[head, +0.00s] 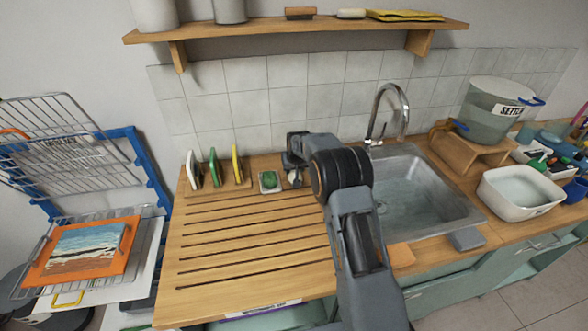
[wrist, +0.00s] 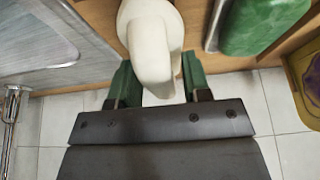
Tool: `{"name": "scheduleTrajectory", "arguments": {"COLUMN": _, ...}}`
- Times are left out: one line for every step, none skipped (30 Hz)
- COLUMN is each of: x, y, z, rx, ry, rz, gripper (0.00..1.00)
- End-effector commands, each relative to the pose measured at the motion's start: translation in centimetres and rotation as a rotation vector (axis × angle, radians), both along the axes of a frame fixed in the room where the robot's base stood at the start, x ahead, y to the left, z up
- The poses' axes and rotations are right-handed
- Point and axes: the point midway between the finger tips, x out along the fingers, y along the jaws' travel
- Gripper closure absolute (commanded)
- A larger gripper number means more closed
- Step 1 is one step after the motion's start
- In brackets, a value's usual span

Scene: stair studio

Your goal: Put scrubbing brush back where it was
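A cream-white rounded object with a narrowing handle, apparently the scrubbing brush (wrist: 152,40), lies between the green fingers of my gripper (wrist: 157,75) in the wrist view. The fingers flank it closely on both sides; whether they press on it is unclear. In the head view my gripper (head: 295,160) is over the back of the wooden counter, between the green soap and the sink. Only a small pale part of the brush (head: 295,178) shows below it. The brush's bristles are not clearly visible.
A green soap on a dish (head: 269,181) stands close left of my gripper. A slotted holder (head: 222,186) with several upright pads is further left. The sink (head: 415,200) and tap (head: 388,105) are to the right. A shelf (head: 300,26) hangs above. The grooved drainboard (head: 250,235) is clear.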

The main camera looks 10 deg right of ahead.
Motion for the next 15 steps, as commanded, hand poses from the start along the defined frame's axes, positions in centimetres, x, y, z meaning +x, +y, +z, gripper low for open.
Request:
{"name": "scheduleTrajectory", "arguments": {"x": 0.0, "y": 0.0, "z": 0.0, "rx": 0.0, "ry": 0.001, "rz": 0.0, "gripper": 0.51}}
{"name": "scheduleTrajectory", "arguments": {"x": 0.0, "y": 0.0, "z": 0.0, "rx": 0.0, "ry": 0.001, "rz": 0.0, "gripper": 0.48}}
{"name": "scheduleTrajectory", "arguments": {"x": 0.0, "y": 0.0, "z": -0.1, "rx": 0.0, "ry": 0.001, "rz": 0.0, "gripper": 0.47}}
{"name": "scheduleTrajectory", "arguments": {"x": 0.0, "y": 0.0, "z": -0.1, "rx": 0.0, "ry": 0.001, "rz": 0.0, "gripper": 0.47}}
{"name": "scheduleTrajectory", "arguments": {"x": 0.0, "y": 0.0, "z": -0.1, "rx": 0.0, "ry": 0.001, "rz": 0.0, "gripper": 0.47}}
{"name": "scheduleTrajectory", "arguments": {"x": 0.0, "y": 0.0, "z": -0.1, "rx": 0.0, "ry": 0.001, "rz": 0.0, "gripper": 0.47}}
{"name": "scheduleTrajectory", "arguments": {"x": 0.0, "y": 0.0, "z": -0.1, "rx": 0.0, "ry": 0.001, "rz": 0.0, "gripper": 0.47}}
{"name": "scheduleTrajectory", "arguments": {"x": 0.0, "y": 0.0, "z": -0.1, "rx": 0.0, "ry": 0.001, "rz": 0.0, "gripper": 0.47}}
{"name": "scheduleTrajectory", "arguments": {"x": 0.0, "y": 0.0, "z": 0.0, "rx": 0.0, "ry": 0.001, "rz": 0.0, "gripper": 0.47}}
{"name": "scheduleTrajectory", "arguments": {"x": 0.0, "y": 0.0, "z": 0.0, "rx": 0.0, "ry": 0.001, "rz": 0.0, "gripper": 0.47}}
{"name": "scheduleTrajectory", "arguments": {"x": 0.0, "y": 0.0, "z": 0.1, "rx": 0.0, "ry": 0.001, "rz": 0.0, "gripper": 0.47}}
{"name": "scheduleTrajectory", "arguments": {"x": 0.0, "y": 0.0, "z": 0.3, "rx": 0.0, "ry": 0.001, "rz": 0.0, "gripper": 0.47}}
{"name": "scheduleTrajectory", "arguments": {"x": 0.0, "y": 0.0, "z": 0.6, "rx": 0.0, "ry": 0.001, "rz": 0.0, "gripper": 0.47}}
{"name": "scheduleTrajectory", "arguments": {"x": -0.1, "y": 0.0, "z": 0.7, "rx": 0.0, "ry": 0.0, "rz": 0.0, "gripper": 0.47}}
{"name": "scheduleTrajectory", "arguments": {"x": -0.2, "y": 0.0, "z": 1.1, "rx": 0.0, "ry": -0.002, "rz": 0.0, "gripper": 0.47}}
